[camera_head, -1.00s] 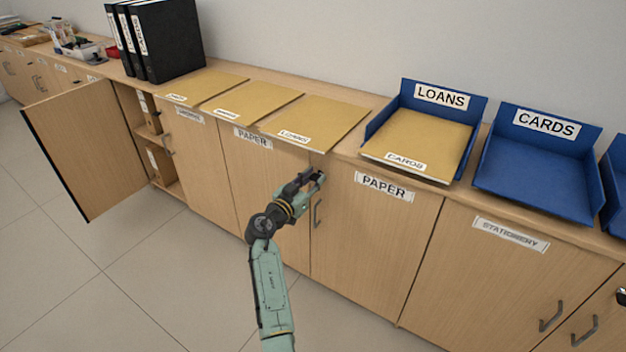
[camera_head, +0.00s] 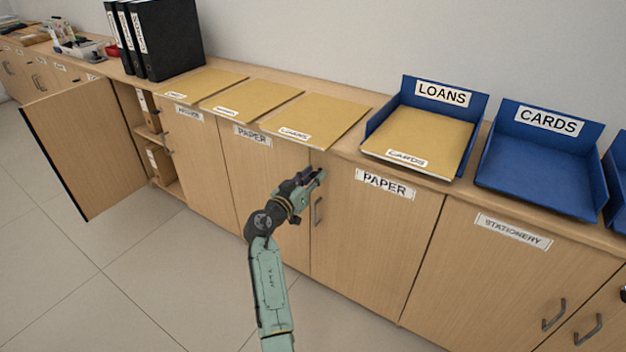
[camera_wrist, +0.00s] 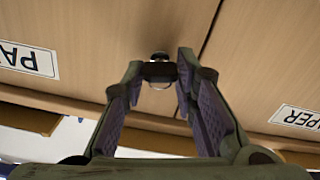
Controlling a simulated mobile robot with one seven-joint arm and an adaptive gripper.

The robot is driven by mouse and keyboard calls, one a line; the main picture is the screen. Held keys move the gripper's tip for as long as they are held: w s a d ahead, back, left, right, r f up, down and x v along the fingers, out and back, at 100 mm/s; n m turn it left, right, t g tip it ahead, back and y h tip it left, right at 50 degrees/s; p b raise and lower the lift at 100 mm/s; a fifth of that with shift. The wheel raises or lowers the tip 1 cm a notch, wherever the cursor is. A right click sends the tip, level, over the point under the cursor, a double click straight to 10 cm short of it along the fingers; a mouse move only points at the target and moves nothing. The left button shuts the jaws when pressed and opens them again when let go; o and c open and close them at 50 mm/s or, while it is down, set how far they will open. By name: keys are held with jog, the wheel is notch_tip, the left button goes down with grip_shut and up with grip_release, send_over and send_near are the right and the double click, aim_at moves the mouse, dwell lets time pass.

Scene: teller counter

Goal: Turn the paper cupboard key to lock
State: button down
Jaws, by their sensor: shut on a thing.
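The paper cupboard has a left door (camera_head: 262,190) and a right door (camera_head: 372,235), both labelled PAPER and both closed. My gripper (camera_head: 319,174) is at the top of the right door near the seam, just above its handle (camera_head: 318,211). In the wrist view, my gripper (camera_wrist: 160,72) has its fingers on either side of the key (camera_wrist: 160,71), shut on its dark head. A round metal lock (camera_wrist: 159,55) shows behind the key. In the head view the gripper hides the key. I cannot tell whether the bolt is thrown.
A cupboard door (camera_head: 78,145) stands open at the left. Folders (camera_head: 315,120) lie on the countertop above the doors. A blue LOANS tray (camera_head: 440,95) holding a folder and a blue CARDS tray (camera_head: 540,170) stand to the right. The floor (camera_head: 140,280) in front is clear.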

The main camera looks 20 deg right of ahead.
jog(key=n, duration=0.3)
jog(key=shift+n+b, duration=0.35)
jog(key=shift+n, duration=0.05)
jog(key=n, duration=0.3)
jog(key=shift+n, duration=0.3)
jog(key=n+p, duration=0.1)
jog(key=n, duration=0.3)
jog(key=shift+w+p, duration=0.1)
jog(key=shift+p, duration=0.3)
jog(key=shift+a+f+n+p, duration=0.15)
jog(key=shift+n+p, duration=0.5)
jog(key=shift+n, duration=1.25)
jog(key=c, duration=1.3)
grip_release()
